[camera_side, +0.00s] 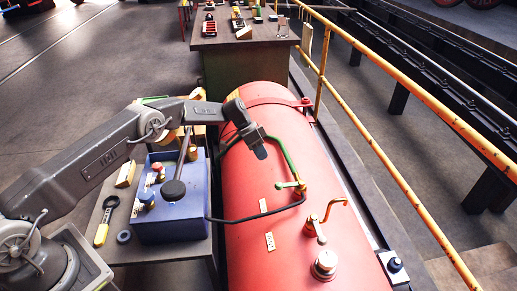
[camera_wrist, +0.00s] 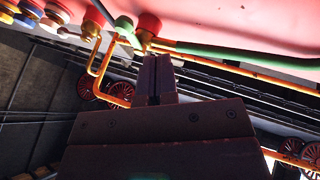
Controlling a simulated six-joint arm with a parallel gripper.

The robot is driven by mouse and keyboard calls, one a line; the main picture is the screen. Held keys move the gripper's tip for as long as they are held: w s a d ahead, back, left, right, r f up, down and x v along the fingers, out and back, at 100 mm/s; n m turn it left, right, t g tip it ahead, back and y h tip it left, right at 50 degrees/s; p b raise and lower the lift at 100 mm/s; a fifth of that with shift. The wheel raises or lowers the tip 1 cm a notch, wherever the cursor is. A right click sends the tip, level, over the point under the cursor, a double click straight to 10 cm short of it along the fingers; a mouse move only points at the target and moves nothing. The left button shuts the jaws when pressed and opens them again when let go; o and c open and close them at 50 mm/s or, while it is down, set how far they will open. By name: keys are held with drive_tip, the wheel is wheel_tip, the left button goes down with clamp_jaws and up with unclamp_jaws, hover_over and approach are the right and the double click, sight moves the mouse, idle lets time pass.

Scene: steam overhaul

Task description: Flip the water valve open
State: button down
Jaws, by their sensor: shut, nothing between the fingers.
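A red tank (camera_side: 262,190) carries a green pipe (camera_side: 284,152) that ends in a brass fitting with a small green lever (camera_side: 288,185). I take this as the water valve, though no label is readable. My gripper (camera_side: 260,152) is shut and empty, above the tank and up-left of the lever, apart from it. Whether the fingers touch anything there cannot be told.
A blue box (camera_side: 178,222) with several caps stands left of the tank, under my arm. A black hose (camera_side: 262,214) runs from it across the tank. A brass bent pipe (camera_side: 330,208) stands at the tank's front. A yellow railing (camera_side: 375,143) runs along the right.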

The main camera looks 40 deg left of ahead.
sight(290, 185)
drive_tip(key=s+d+f, duration=0.2)
drive_tip(key=d+f, duration=0.3)
drive_tip(key=d, duration=0.1)
idle(0.5)
drive_tip(key=shift+d, duration=0.1)
